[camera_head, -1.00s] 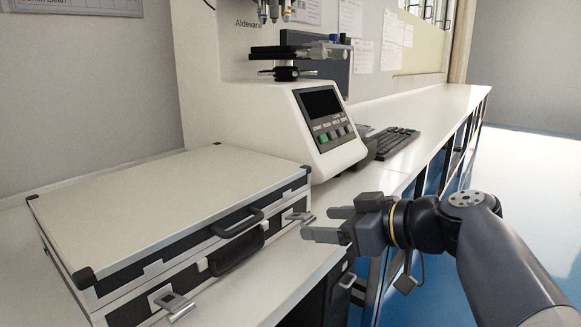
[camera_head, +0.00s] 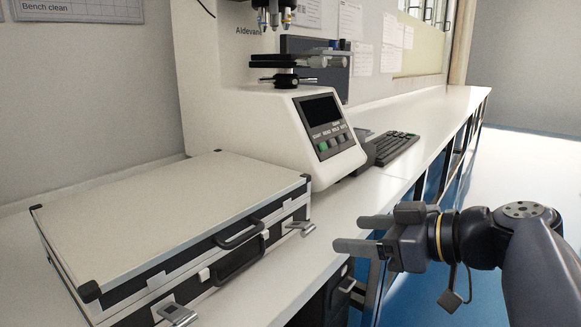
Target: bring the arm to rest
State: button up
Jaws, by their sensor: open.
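My gripper (camera_head: 362,233) is in the lower right of the head view, at the end of my arm. Its two grey fingers point left and stand apart, with nothing between them. It is over the front edge of the bench, to the right of the closed case and apart from it.
A closed white case (camera_head: 165,220) with black handles and metal latches lies on the white bench (camera_head: 440,112). Behind it stands a hardness tester (camera_head: 240,120) with a screen and buttons. A keyboard (camera_head: 394,149) lies to its right. Blue floor (camera_head: 420,290) is open at the right.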

aim_at(308, 226)
jog(key=x, duration=0.5)
jog(key=b+x, duration=0.1)
jog(key=x, duration=0.2)
jog(key=shift+a+r, duration=0.1)
jog(key=shift+r, duration=0.2)
jog(key=p, duration=0.2)
jog(key=shift+r+g+h+p, duration=0.25)
jog(key=shift+g+h+p, duration=0.05)
jog(key=shift+p, duration=0.05)
jog(key=shift+p, duration=0.45)
jog(key=h+p, duration=0.1)
jog(key=p, duration=0.3)
jog(key=r+g+h+p, duration=0.1)
jog(key=p, duration=0.3)
jog(key=g+p, duration=0.1)
jog(key=p, duration=0.3)
jog(key=shift+w+a+r+h, duration=0.3)
jog(key=shift+r+h, duration=0.1)
jog(key=g+h+p, duration=0.1)
jog(key=p, duration=0.5)
jog(key=a+r+g+h+p, duration=0.1)
jog(key=p, duration=0.6)
jog(key=shift+w+r+h, duration=0.2)
jog(key=shift+w+h, duration=0.1)
jog(key=shift+w, duration=0.05)
jog(key=shift+w+a+g+h+p, duration=0.15)
jog(key=shift+g+h+p, duration=0.15)
jog(key=shift+p, duration=1.1)
